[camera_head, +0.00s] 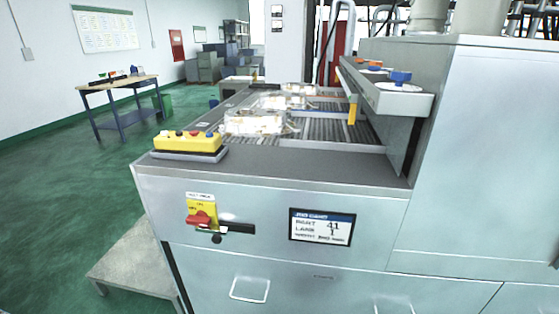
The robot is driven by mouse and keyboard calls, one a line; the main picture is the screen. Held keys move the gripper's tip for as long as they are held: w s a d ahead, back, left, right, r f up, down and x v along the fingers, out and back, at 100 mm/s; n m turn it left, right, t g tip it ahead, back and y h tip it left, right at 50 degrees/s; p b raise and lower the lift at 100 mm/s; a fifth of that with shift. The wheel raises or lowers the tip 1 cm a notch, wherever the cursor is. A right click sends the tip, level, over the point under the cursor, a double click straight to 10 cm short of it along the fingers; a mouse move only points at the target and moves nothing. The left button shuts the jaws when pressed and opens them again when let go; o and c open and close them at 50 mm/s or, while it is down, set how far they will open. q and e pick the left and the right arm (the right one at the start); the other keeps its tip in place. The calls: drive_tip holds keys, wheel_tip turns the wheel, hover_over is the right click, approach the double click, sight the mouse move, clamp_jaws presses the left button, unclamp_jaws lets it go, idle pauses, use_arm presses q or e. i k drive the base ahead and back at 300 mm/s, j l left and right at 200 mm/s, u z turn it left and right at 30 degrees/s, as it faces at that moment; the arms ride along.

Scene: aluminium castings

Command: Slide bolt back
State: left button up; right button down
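A machine cabinet (270,265) fills the front of the view. On its upper left front is a yellow plate with a red rotary handle (201,218). Just right of and below the handle is a short dark horizontal bar (238,228), with a small dark round knob (216,239) under its left end. This bar may be the bolt, but it is too small to tell for certain or to read its position. Neither of my grippers is in view.
A yellow control box (187,142) with buttons sits on the cabinet top. Behind it, shiny castings (254,122) lie on a ribbed conveyor bed. A display (321,227) is on the front face. A low grey step (130,265) stands at left; green floor is open beyond it.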

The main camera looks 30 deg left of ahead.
sight(218, 231)
drive_tip(key=u, duration=1.65)
drive_tip(key=j+u, duration=0.25)
drive_tip(key=j, duration=0.25)
